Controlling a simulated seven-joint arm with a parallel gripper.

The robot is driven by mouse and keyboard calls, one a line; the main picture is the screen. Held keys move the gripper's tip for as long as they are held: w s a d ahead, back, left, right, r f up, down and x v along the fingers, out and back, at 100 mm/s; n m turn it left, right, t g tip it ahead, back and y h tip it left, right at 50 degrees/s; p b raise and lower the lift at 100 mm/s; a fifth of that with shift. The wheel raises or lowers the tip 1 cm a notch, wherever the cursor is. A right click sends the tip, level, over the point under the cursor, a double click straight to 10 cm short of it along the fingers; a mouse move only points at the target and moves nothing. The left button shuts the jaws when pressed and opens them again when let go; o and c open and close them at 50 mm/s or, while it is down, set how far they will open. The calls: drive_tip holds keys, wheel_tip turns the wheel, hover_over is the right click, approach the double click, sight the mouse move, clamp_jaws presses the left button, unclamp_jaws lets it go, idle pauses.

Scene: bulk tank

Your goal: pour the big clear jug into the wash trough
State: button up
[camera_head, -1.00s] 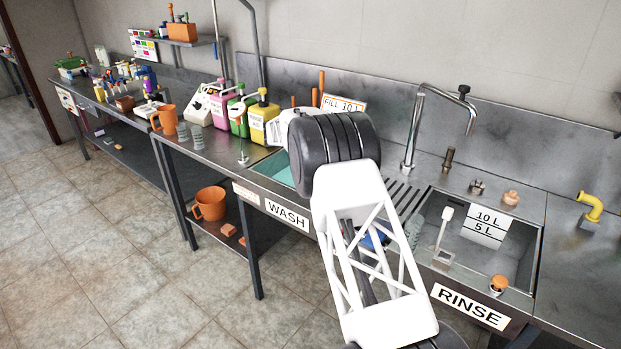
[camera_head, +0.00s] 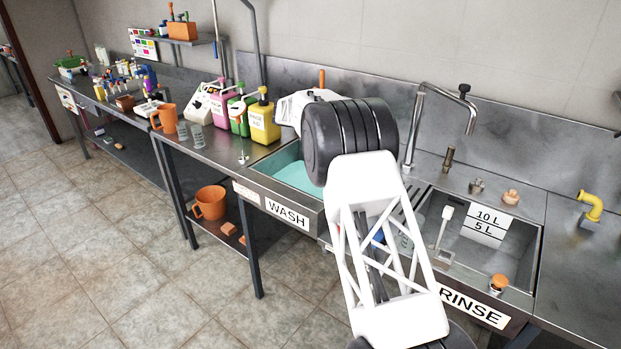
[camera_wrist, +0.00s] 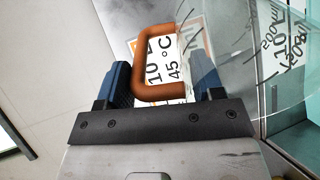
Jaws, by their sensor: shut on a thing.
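The wash trough (camera_head: 300,203), labelled WASH, holds teal liquid and sits left of the rinse basin. My gripper (camera_wrist: 163,80) has its blue pads either side of the orange handle (camera_wrist: 155,40) of a clear jug (camera_wrist: 208,62) and is shut on it. In the wrist view the jug's clear wall with printed marks fills the upper right, and teal shows at the right edge.
A bordered sign (camera_wrist: 165,55) reading 10 L and 45 °C shows behind the handle. Pink, green and yellow (camera_head: 263,122) containers stand left of the trough. An orange jug (camera_head: 165,118) and clear beakers stand further left. The rinse basin (camera_head: 530,265) and tall tap (camera_head: 416,120) are at right.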

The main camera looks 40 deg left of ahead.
drive_tip(key=r, duration=0.1)
drive_tip(key=w+r, duration=0.1)
drive_tip(key=shift+d+r+g, duration=0.3)
drive_tip(key=shift+d+r, duration=0.05)
drive_tip(key=shift+d, duration=0.05)
drive_tip(key=shift+w+r+y, duration=0.15)
drive_tip(key=shift+y, duration=0.15)
drive_tip(key=shift+w+d+r, duration=0.15)
drive_tip(key=shift+r, duration=0.05)
drive_tip(key=shift+w+d+r+g+y+b, duration=0.35)
drive_tip(key=shift+w+r+g+y, duration=0.1)
drive_tip(key=shift+r+g, duration=0.25)
drive_tip(key=shift+w+d+r+g+y+b, duration=0.1)
drive_tip(key=shift+w+d+g+y+b, duration=0.3)
drive_tip(key=shift+w+g, duration=0.3)
drive_tip(key=shift+w+d+g+y+b, duration=0.35)
drive_tip(key=shift+w+g+y, duration=0.1)
drive_tip(key=shift+g, duration=0.35)
drive_tip(key=shift+w+d+g+y+b, duration=0.3)
drive_tip(key=shift+w+d+g+y, duration=0.15)
drive_tip(key=shift+w+g, duration=0.2)
drive_tip(key=w+d+g+y+b, duration=0.3)
drive_tip(key=w+d+g+y, duration=0.1)
drive_tip(key=w+g, duration=0.2)
drive_tip(key=shift+f, duration=0.35)
